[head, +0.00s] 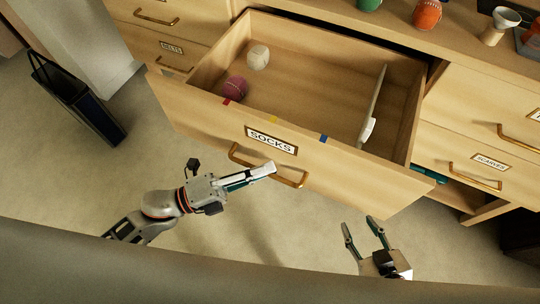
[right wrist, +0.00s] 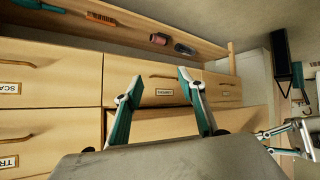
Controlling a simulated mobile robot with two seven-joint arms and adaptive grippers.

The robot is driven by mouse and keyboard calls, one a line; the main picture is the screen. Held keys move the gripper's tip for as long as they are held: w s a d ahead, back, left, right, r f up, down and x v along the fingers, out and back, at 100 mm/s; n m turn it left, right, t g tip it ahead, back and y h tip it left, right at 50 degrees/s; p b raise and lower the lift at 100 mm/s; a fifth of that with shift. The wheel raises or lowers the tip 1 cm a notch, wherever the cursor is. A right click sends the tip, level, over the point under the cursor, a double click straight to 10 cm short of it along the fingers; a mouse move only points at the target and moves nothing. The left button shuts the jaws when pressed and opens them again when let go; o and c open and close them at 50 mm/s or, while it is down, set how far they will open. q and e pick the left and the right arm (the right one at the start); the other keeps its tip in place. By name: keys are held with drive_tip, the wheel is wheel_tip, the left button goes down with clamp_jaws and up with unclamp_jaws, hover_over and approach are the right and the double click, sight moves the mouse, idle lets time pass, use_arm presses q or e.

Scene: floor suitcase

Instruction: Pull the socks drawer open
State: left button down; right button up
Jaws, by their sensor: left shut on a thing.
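The socks drawer (head: 360,180) is pulled well out of the wooden dresser in the head view. Its front carries a SOCKS label (head: 271,140) and a brass bar handle (head: 292,178). Inside lie a white rolled ball (head: 258,57) and a dark pink rolled ball (head: 235,88) at the left, and a thin white divider (head: 374,105) at the right. My left gripper (head: 268,169) is shut on the handle near its middle. My right gripper (head: 360,225) is open and empty, in front of the drawer and apart from it. It also shows open in the right wrist view (right wrist: 158,75).
A belts drawer (head: 172,48) is at the left and a scarves drawer (head: 490,160) at the right, both with handles. Small items, including an orange one (head: 428,14), stand on the dresser top. The floor before the drawer is clear.

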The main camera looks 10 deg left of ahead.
use_arm(q)
drive_tip(key=shift+s+a, duration=0.15)
drive_tip(key=shift+s, duration=0.15)
drive_tip(key=c, duration=2.2)
unclamp_jaws()
drive_tip(key=shift+o, duration=0.2)
drive_tip(key=v, duration=1.2)
